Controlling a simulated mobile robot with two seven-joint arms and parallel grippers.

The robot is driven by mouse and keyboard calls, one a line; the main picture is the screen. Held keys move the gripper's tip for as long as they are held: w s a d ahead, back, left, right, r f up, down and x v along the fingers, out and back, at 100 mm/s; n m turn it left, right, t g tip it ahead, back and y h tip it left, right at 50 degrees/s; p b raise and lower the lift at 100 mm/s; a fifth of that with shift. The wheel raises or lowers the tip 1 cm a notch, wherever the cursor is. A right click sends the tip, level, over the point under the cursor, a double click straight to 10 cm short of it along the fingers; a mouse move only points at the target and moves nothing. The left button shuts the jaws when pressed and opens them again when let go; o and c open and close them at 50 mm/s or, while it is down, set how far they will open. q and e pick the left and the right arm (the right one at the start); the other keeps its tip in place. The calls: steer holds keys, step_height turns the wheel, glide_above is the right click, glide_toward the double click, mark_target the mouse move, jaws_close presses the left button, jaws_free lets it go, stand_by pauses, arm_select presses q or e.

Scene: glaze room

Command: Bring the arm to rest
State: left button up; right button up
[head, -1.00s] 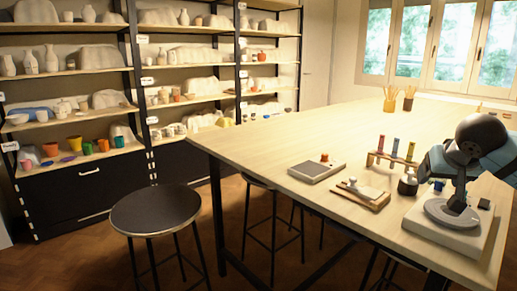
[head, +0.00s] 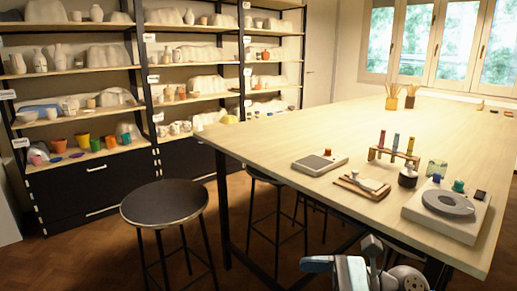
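Grey and pale blue links of my arm (head: 350,272) show at the bottom of the head view, right of the middle. They are folded low in front of the table (head: 290,135), below its near edge. A round grey joint (head: 405,280) is cut off by the lower frame edge. I cannot make out any fingertips, so neither gripper is seen. No arm part is over the tabletop.
A pale device with a grey disc (head: 447,203), a glass jar (head: 437,168), a tube rack (head: 393,157), a small board (head: 361,185) and a flat scale (head: 319,163) stand on the table. A black stool (head: 163,203) stands left of it.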

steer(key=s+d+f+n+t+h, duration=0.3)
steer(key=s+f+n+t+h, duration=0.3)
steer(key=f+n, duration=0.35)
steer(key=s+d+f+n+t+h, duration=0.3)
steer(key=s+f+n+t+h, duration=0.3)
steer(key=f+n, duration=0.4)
arm_select(q)
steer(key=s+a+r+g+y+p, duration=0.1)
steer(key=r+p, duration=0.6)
steer(key=p, duration=0.9)
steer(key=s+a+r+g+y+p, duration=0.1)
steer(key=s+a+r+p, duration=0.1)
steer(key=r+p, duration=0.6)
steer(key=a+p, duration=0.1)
steer(key=p, duration=0.6)
steer(key=shift+p, duration=0.35)
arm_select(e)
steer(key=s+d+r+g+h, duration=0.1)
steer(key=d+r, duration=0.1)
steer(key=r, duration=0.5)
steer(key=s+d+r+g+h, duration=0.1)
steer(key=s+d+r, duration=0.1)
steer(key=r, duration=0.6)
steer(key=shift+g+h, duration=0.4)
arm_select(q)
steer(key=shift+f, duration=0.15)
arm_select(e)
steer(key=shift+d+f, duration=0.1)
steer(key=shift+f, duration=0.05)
